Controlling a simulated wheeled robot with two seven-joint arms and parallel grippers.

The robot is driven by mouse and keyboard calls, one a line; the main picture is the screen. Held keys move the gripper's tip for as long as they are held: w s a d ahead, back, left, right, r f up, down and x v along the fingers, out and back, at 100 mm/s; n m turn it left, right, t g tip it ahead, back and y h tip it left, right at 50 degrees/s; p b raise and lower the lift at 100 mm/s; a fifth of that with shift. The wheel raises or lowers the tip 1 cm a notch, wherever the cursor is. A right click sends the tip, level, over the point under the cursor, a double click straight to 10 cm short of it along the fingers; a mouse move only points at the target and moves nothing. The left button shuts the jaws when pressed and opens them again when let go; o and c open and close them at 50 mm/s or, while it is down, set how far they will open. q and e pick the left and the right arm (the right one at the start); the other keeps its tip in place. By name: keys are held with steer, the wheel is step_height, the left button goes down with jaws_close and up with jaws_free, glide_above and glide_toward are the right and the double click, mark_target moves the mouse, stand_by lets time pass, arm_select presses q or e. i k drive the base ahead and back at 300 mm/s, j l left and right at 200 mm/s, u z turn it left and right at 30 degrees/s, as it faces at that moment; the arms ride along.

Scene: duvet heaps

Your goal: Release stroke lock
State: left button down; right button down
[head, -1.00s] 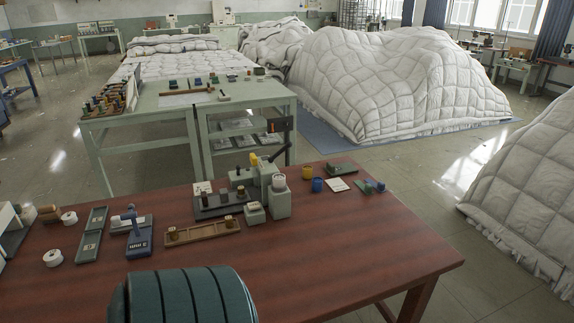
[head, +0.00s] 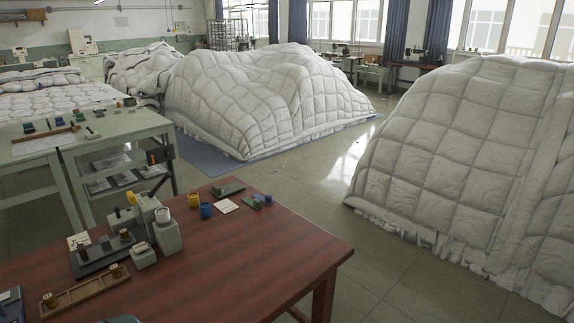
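A grey bench device (head: 148,212) stands on the red-brown table (head: 230,262) at the lower left. A black lever (head: 158,187) slants up from it, and a small yellow part shows at its top left. A grey block (head: 168,238) with a pale round cap stands at its right front. A dark base plate (head: 92,268) with brown knobs lies to its left. I cannot tell which part is the stroke lock or how it is set. Neither of my grippers is in view.
The table's right part is bare. A green workbench (head: 98,150) stands behind left. Large white duvet heaps (head: 262,98) stand behind and right.

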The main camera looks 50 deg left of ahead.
mark_target(117, 209)
steer(key=i+l, duration=0.1)
steer(key=i, duration=2.4)
steer(key=i+j+u, duration=0.1)
steer(key=i+u, duration=0.6)
steer(key=i, duration=0.2)
steer(key=i+l+u, duration=0.2)
steer(key=i+u, duration=0.15)
steer(key=i+j+u, duration=0.15)
steer(key=i+u, duration=0.25)
steer(key=i+j+u, duration=0.1)
steer(key=u, duration=0.25)
steer(key=i+l+u, duration=0.1)
steer(key=i+u, duration=0.3)
steer(key=i+l+u, duration=0.15)
steer(key=i+u, duration=0.65)
steer(key=i, duration=1.7)
steer(key=i+l+u, duration=0.1)
steer(key=i, duration=0.6)
steer(key=i+j+u, duration=0.1)
steer(key=i+u, duration=0.7)
steer(key=i+l+u, duration=0.25)
steer(key=i+u, duration=0.15)
steer(key=i+j+u, duration=0.2)
steer(key=i+u, duration=0.75)
steer(key=i+l+u, duration=0.1)
steer(key=i+u, duration=0.35)
steer(key=k, duration=0.1)
